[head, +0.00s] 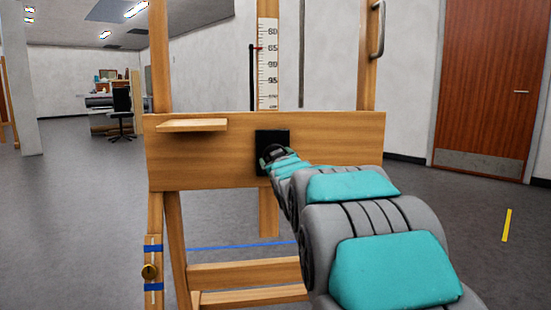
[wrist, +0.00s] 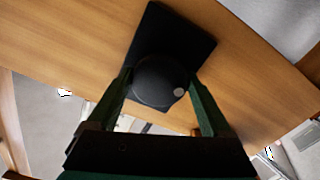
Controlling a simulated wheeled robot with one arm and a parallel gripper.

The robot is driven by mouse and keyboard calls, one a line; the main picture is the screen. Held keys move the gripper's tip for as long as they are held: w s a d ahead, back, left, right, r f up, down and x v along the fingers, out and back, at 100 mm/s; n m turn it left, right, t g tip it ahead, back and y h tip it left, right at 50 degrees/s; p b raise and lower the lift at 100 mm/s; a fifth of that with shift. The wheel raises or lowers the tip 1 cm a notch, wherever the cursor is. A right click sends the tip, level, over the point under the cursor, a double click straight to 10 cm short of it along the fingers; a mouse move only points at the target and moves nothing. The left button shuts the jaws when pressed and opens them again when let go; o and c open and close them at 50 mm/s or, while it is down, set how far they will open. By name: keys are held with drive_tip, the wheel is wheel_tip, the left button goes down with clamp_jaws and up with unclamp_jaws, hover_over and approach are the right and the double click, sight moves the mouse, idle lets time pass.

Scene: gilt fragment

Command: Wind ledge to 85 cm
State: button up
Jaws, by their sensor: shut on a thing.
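The ledge (head: 220,165) is a wide wooden board across an easel-like wooden frame, with a small shelf (head: 192,125) at its upper left. A black square plate (wrist: 190,38) is fixed on the board, and a round black knob (wrist: 158,82) with a pale dot stands out from it. My gripper (head: 274,152) is at the plate; in the wrist view its green fingers are closed on both sides of the knob. A white scale (head: 267,85) rises behind the board. A red pointer (head: 257,48) is level with a label that looks like 85; the digits are blurred.
A metal handle (head: 377,30) is on the right upright. Wooden crossbars (head: 245,273) span the frame low down. Open grey floor lies around, with a brown door (head: 490,85) at right.

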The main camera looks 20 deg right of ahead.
drive_tip(key=shift+f+n, duration=0.1)
drive_tip(key=shift+n, duration=0.7)
drive_tip(key=o, duration=1.2)
drive_tip(key=shift+c, duration=0.2)
drive_tip(key=shift+s, duration=0.1)
drive_tip(key=v, duration=0.7)
drive_tip(key=shift+s+p, duration=0.3)
drive_tip(key=shift+p, duration=0.1)
drive_tip(key=shift+a, duration=0.1)
